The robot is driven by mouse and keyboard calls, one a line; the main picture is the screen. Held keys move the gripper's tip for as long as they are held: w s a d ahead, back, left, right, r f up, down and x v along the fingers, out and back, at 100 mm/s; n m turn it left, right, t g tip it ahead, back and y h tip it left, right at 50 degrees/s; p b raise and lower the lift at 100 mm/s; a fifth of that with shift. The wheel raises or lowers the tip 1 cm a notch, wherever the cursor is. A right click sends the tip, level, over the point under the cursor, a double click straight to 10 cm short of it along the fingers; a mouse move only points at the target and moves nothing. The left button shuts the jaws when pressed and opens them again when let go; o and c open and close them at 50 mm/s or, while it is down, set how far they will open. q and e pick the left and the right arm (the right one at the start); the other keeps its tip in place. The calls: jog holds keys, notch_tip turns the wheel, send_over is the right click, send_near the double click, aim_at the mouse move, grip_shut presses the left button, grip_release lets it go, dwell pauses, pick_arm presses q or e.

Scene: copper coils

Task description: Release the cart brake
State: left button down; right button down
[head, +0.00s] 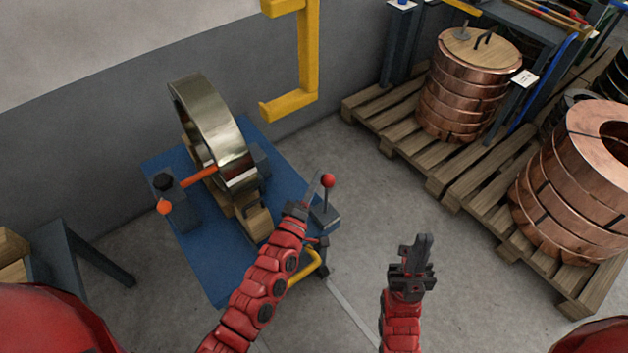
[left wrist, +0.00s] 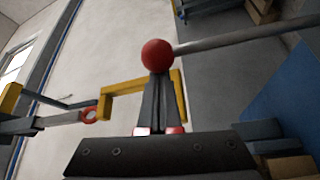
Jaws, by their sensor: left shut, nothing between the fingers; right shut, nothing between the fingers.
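The blue cart (head: 205,250) stands by the wall and carries a shiny metal ring (head: 215,130) on wooden blocks. A lever with a red ball knob (head: 328,181) rises from a dark block at the cart's right corner. My left gripper (head: 318,178) is shut and empty, close beside the lever. In the left wrist view the red ball (left wrist: 157,54) appears just past the tips of the shut fingers (left wrist: 157,78), with its rod (left wrist: 245,38) running off to the right. I cannot tell whether they touch. My right gripper (head: 422,243) is shut and empty over the floor.
An orange bar with an orange knob (head: 164,207) sits at the cart's left. A yellow handle (head: 310,268) is low beside my left arm. A yellow bracket (head: 310,60) hangs above. Copper coils (head: 462,95) stand on pallets (head: 400,135) at right. Floor between is clear.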

pick_arm(q)
jog(key=s+d+f+m+t+h+b, duration=0.1)
jog(key=s+d+f+m+h+b, duration=0.4)
jog(key=s+d+m+b, duration=0.3)
jog(key=shift+s+d+m+h+b, duration=0.2)
jog(key=shift+s+m+h+b, duration=0.7)
jog(key=shift+m+b, duration=2)
jog(key=shift+n+b, duration=0.6)
